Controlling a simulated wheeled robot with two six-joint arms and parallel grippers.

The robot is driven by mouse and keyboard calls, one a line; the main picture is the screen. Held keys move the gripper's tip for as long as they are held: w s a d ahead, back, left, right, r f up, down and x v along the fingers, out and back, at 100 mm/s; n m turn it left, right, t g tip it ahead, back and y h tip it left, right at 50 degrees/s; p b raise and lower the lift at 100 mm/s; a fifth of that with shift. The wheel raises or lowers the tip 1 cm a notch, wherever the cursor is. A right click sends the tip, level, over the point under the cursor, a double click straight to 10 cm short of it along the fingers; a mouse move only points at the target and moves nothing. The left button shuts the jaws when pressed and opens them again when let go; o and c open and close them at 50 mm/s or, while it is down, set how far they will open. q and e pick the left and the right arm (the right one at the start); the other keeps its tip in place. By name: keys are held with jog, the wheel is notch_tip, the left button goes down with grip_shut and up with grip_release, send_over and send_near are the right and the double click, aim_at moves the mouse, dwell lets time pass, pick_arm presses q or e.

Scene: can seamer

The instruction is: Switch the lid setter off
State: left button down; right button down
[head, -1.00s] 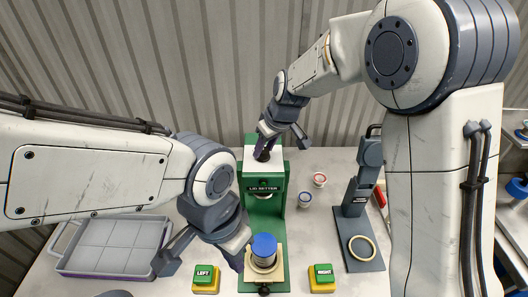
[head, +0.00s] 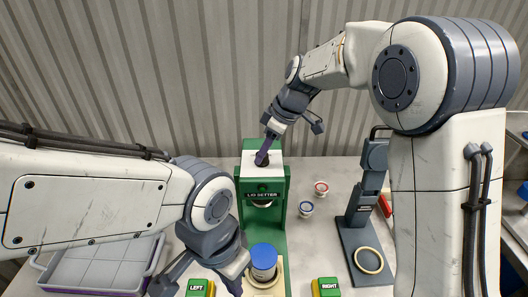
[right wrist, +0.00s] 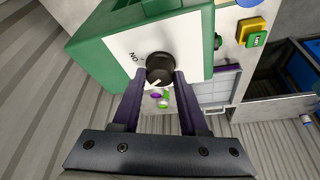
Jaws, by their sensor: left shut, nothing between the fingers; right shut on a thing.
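The lid setter (head: 277,215) is a green press with a white top, standing against the back of the bench in the head view. Its black knob (right wrist: 160,68) is on the white panel, beside an ON label, in the right wrist view. My right gripper (right wrist: 160,90) is shut on the knob, one purple finger on each side. A pale pointer mark shows on the knob's lower edge. My left gripper (head: 236,285) is shut and empty, low in the head view, left of a blue-lidded can (head: 264,257) on the press's base.
A green LEFT button (head: 197,288) and a green RIGHT button (head: 327,287) flank the press. A grey tray (head: 98,272) is at left. Two small round lids (head: 306,208) and a dark grey stand (head: 358,225) are right of the press.

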jog(key=shift+c, duration=2.2)
grip_release()
jog(key=shift+r, duration=0.1)
jog(key=b+v, duration=0.1)
jog(key=v, duration=0.9)
jog(key=shift+d+r, duration=0.1)
jog(key=s+a+f+m+g+h, duration=0.1)
jog(key=s+a+f, duration=0.15)
jog(key=s, duration=0.45)
jog(key=s+a+f+m, duration=0.1)
jog(key=s+f+m, duration=0.15)
jog(key=s, duration=0.45)
jog(key=s+d+f+m+h, duration=0.1)
jog(key=s+f, duration=0.3)
jog(key=s, duration=0.4)
jog(key=s+d+f+m+h, duration=0.1)
jog(key=s+d+f, duration=0.1)
jog(key=s+f, duration=0.3)
jog(key=s, duration=0.3)
jog(key=shift+d+f+m+g, duration=0.25)
jog(key=shift+d+m+g, duration=0.05)
jog(key=shift+d+m, duration=0.1)
